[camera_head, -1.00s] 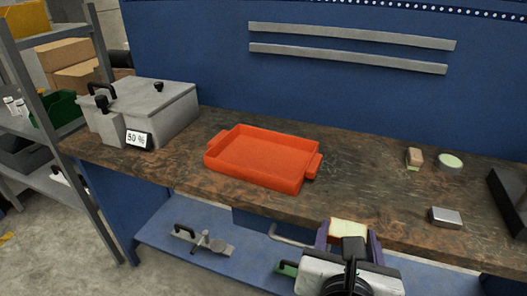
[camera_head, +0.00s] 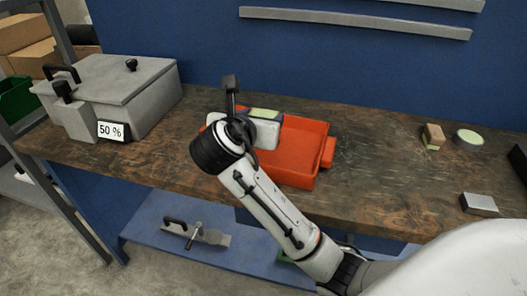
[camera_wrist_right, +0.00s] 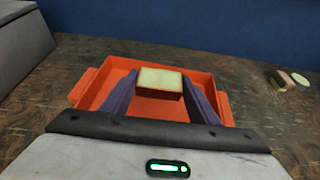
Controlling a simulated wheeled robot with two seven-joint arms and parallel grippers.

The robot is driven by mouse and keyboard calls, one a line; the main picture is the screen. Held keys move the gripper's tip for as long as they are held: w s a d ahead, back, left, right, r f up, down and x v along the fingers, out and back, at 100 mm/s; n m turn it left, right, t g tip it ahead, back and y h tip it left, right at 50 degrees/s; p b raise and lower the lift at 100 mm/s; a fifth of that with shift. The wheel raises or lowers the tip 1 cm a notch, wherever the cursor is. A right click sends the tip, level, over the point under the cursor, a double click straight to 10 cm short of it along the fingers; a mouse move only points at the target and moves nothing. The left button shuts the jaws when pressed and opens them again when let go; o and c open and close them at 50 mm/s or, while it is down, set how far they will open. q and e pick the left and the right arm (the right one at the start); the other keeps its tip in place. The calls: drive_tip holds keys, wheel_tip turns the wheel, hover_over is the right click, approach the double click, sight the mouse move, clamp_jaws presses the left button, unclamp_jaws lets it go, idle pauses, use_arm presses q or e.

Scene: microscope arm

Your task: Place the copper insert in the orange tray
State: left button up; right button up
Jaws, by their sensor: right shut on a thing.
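The orange tray (camera_head: 293,178) lies on the workbench, with its left part hidden behind my right arm in the head view. It also shows in the right wrist view (camera_wrist_right: 226,108), below and around the fingers. My right gripper (camera_wrist_right: 158,88) is shut on the copper insert (camera_wrist_right: 160,81), a small block with a pale top and copper-brown side, held between the purple fingers. In the head view the insert's pale top (camera_head: 265,113) shows over the tray's back part. I cannot tell the exact gap between insert and tray floor. My left gripper is not in view.
A grey lidded box (camera_head: 120,85) with a "50 %" display (camera_head: 112,131) stands left of the tray. On the right lie a small tan block (camera_head: 432,136), a round pale-topped piece (camera_head: 469,138) and a silver block (camera_head: 479,204). The bench (camera_head: 375,160) between is clear.

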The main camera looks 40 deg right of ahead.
sight(264, 111)
drive_tip(key=shift+w+d+m+g+h, duration=0.3)
drive_tip(key=shift+w+d+m+h, duration=0.1)
drive_tip(key=shift+w+d, duration=0.75)
drive_tip(key=shift+w+d+f+b, duration=0.1)
drive_tip(key=shift+d+f+b, duration=0.05)
drive_tip(key=shift+f+b, duration=0.2)
wheel_tip(264, 111, down, 9)
drive_tip(key=shift+f+b, duration=0.15)
drive_tip(key=shift+b, duration=0.7)
drive_tip(key=o, duration=1.5)
drive_tip(key=shift+f, duration=0.15)
drive_tip(key=p+v, duration=0.1)
drive_tip(key=v, duration=1.1)
drive_tip(key=shift+r+p, duration=0.2)
drive_tip(key=shift+p, duration=0.1)
